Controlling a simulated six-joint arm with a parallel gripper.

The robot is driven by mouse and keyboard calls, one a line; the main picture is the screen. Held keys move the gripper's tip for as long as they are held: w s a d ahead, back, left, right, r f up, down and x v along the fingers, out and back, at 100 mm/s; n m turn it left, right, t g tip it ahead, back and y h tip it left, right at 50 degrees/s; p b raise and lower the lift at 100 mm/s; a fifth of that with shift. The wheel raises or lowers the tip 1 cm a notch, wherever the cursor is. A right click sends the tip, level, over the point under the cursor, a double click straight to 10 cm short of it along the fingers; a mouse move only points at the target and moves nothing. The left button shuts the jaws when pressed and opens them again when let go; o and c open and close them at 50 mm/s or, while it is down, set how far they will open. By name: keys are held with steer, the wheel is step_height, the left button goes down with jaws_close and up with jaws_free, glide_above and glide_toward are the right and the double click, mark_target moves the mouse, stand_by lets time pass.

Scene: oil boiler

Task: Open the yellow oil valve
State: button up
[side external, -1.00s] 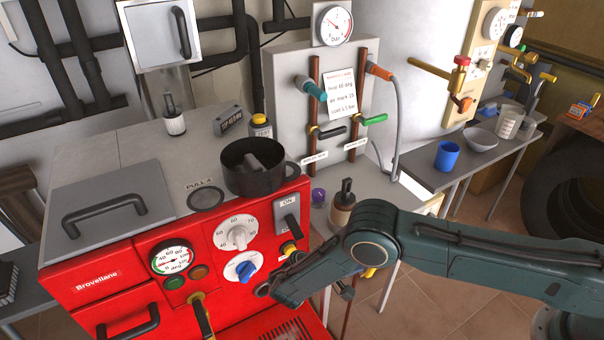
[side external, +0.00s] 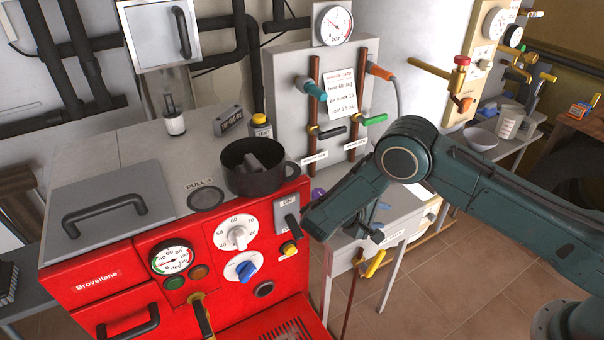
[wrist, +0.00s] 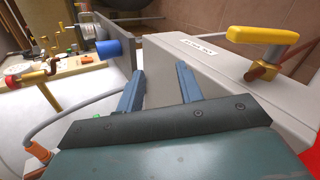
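The yellow valve handle (side external: 375,263) sits low on the side of the grey cabinet, below a small white label, in the side external view. In the wrist view the yellow handle (wrist: 268,35) is at the upper right, on a brass-coloured stem beside the label (wrist: 195,47). My gripper (wrist: 160,82) is open and empty in the wrist view, its two blue-grey fingers apart and left of the handle, not touching it. In the side external view my gripper (side external: 370,226) is partly hidden by my own arm, a little above the handle.
The red boiler (side external: 110,285) stands to the left, with a black pot (side external: 262,179) on top. A brass lever (side external: 201,318) sticks out of its front. Open tiled floor lies to the right.

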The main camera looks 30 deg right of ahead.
steer(key=d+n+y, duration=0.1)
steer(key=n+y, duration=0.1)
steer(key=r+n+y, duration=0.1)
steer(key=n+y, duration=0.8)
steer(key=n, duration=0.2)
glide_above(379, 254)
steer(key=d, duration=0.1)
steer(key=shift+w+d+r, duration=0.1)
steer(key=shift+w+d, duration=0.05)
steer(key=shift+w, duration=0.25)
steer(key=shift+s+a+r+n+y, duration=0.15)
steer(key=shift+s+a+n, duration=0.05)
steer(key=shift+a+n, duration=0.2)
steer(key=shift+s+a+r+n+y, duration=0.15)
steer(key=shift+a+n, duration=0.1)
steer(key=shift+n, duration=0.15)
steer(key=shift+f, duration=6.9)
jaws_close()
